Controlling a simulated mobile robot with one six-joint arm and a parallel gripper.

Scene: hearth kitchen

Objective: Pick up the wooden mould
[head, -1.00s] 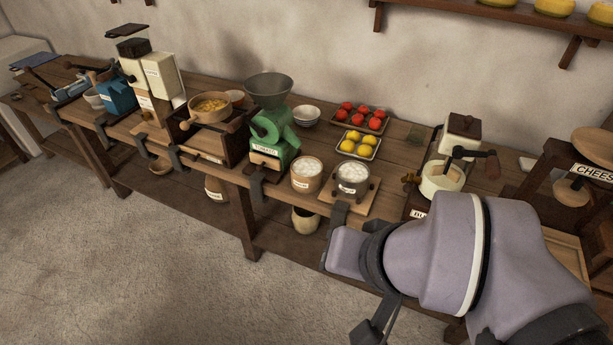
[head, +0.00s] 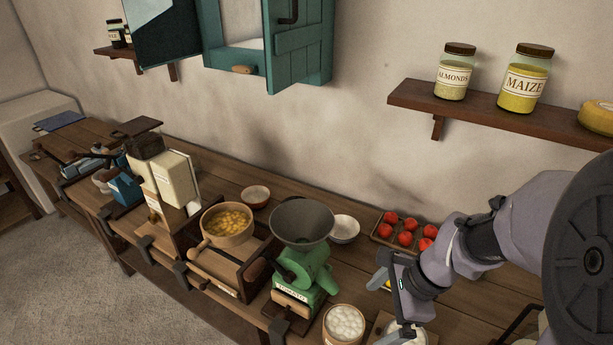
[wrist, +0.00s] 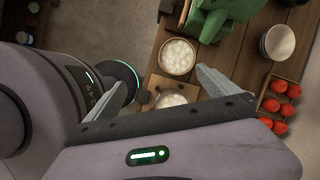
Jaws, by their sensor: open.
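I cannot make out a wooden mould for certain in either view now. My gripper (head: 384,303) is open and empty above the worktop (head: 262,210), to the right of the green mill (head: 303,270). In the wrist view my gripper's (wrist: 166,76) two grey fingers are spread apart. Between and beyond them are a round wooden tub (wrist: 178,57) of white balls and a pot (wrist: 171,98) of white contents. My arm hides part of the right end of the worktop in the head view.
Red tomatoes (head: 405,237) sit on a tray behind my gripper. A pale bowl (head: 344,229) stands left of them. A wooden tub of yellow pieces (head: 228,222) and a cream mill (head: 176,180) stand further left. A shelf (head: 500,114) with jars and an open teal cupboard (head: 300,45) are above.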

